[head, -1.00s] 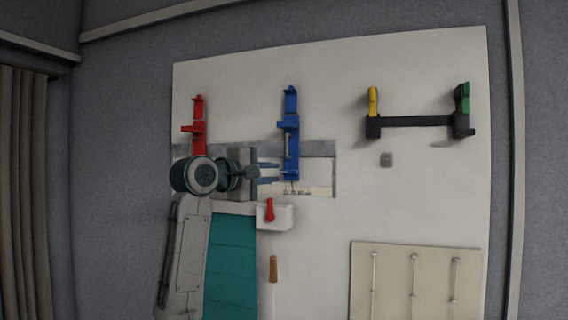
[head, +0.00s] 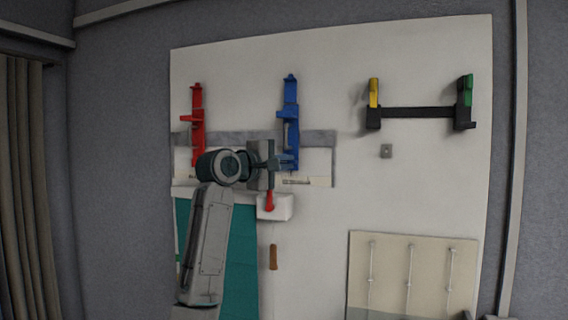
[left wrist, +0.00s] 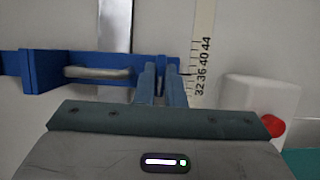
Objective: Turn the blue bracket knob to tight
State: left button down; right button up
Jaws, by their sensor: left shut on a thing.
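The blue bracket (head: 289,102) hangs upright on the white board. In the left wrist view the blue bracket (left wrist: 45,72) lies across the left and middle, with a grey curved handle-like bar in front of it. My left gripper (head: 288,161) is at the bracket's lower end, coming in from the left. In the left wrist view its fingers (left wrist: 160,80) are close together at the bracket's right end, shut on the blue bracket knob. The knob is mostly hidden by the fingers, so its turn position cannot be read.
A numbered scale (left wrist: 203,50) runs beside the fingers. A white box (head: 281,207) with a red lever (head: 269,201) is just below the gripper. A red bracket (head: 197,112) hangs left. A black rack (head: 418,113) is upper right. The board between is mostly clear.

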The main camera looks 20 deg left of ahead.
pick_arm(q)
jog(key=shift+m, duration=0.3)
jog(key=m+g+y, duration=0.1)
jog(key=m, duration=0.2)
jog(key=m+y, duration=0.1)
jog(key=m, duration=0.1)
jog(key=m+g+y, duration=0.1)
jog(key=m, duration=0.2)
jog(key=shift+d+r+g, duration=0.15)
jog(key=shift+d+g, duration=0.05)
jog(key=shift+g, duration=0.1)
jog(key=m+y+b, duration=0.1)
jog(key=m+y, duration=0.1)
jog(key=m, duration=0.1)
jog(key=shift+d+y, duration=0.1)
jog(key=shift+y, duration=0.2)
jog(key=shift+m+y+b, duration=0.55)
jog(key=shift+m+y, duration=0.15)
jog(key=shift+m, duration=0.3)
jog(key=c, duration=1.8)
grip_release()
jog(key=shift+r, duration=0.1)
